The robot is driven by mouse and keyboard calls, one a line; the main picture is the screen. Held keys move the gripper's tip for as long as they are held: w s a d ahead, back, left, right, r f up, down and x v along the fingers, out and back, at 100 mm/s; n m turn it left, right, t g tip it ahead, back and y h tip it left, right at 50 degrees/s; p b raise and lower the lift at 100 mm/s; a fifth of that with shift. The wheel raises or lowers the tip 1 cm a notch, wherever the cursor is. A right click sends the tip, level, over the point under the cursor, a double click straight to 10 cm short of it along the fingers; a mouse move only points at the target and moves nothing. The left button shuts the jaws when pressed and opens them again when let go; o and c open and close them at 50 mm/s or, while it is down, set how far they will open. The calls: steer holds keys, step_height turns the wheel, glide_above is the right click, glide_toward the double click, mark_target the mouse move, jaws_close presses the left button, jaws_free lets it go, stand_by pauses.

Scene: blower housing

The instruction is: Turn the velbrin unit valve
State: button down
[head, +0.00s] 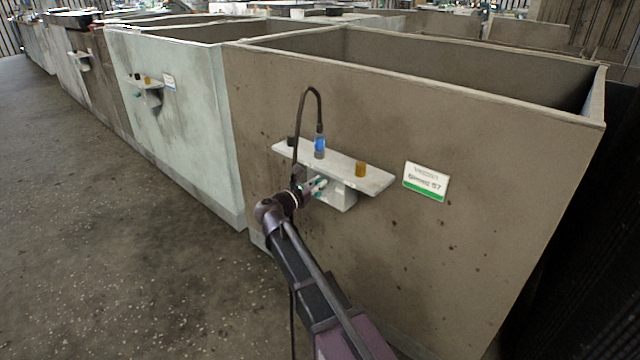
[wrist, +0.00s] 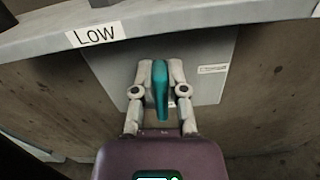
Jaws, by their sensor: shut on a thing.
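The valve has a teal lever handle (wrist: 160,92) on a pale grey box (wrist: 215,75) under a shelf on the tank wall. In the wrist view the lever points down toward my gripper. My gripper (wrist: 161,80) has one finger on each side of the lever and is shut on it. In the head view my gripper (head: 312,187) reaches the front of the box (head: 338,196), and the lever is mostly hidden by it. A white sign with a green stripe (head: 426,181) is on the tank wall to the right; its small text is hard to read.
A shelf (head: 375,177) juts out just above the valve box, with a blue-banded cylinder (head: 319,146) and an amber cylinder (head: 360,169) on it. A label "LOW" (wrist: 96,34) is on the shelf edge. The floor (head: 120,230) on the left is clear.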

mark_target(331, 187)
steer(key=m, duration=0.5)
steer(key=s+d+f+m, duration=0.1)
steer(key=m, duration=0.2)
steer(key=shift+s+b, duration=0.1)
steer(key=shift+b, duration=0.3)
steer(key=m, duration=0.5)
steer(key=shift+s+d+f+b, duration=0.15)
steer(key=shift+d+f+b, duration=0.1)
steer(key=shift+f+b, duration=0.1)
steer(key=shift+f+m+b, duration=0.15)
steer(key=shift+m, duration=0.8)
steer(key=shift+f+m+b, duration=0.1)
steer(key=shift+m+b, duration=0.05)
steer(key=shift+m, duration=0.8)
steer(key=c, duration=0.7)
jaws_free()
steer(key=shift+o, duration=0.2)
steer(key=shift+a, duration=0.1)
steer(key=v, duration=1.1)
steer(key=shift+s+a, duration=0.25)
steer(key=shift+s, duration=0.1)
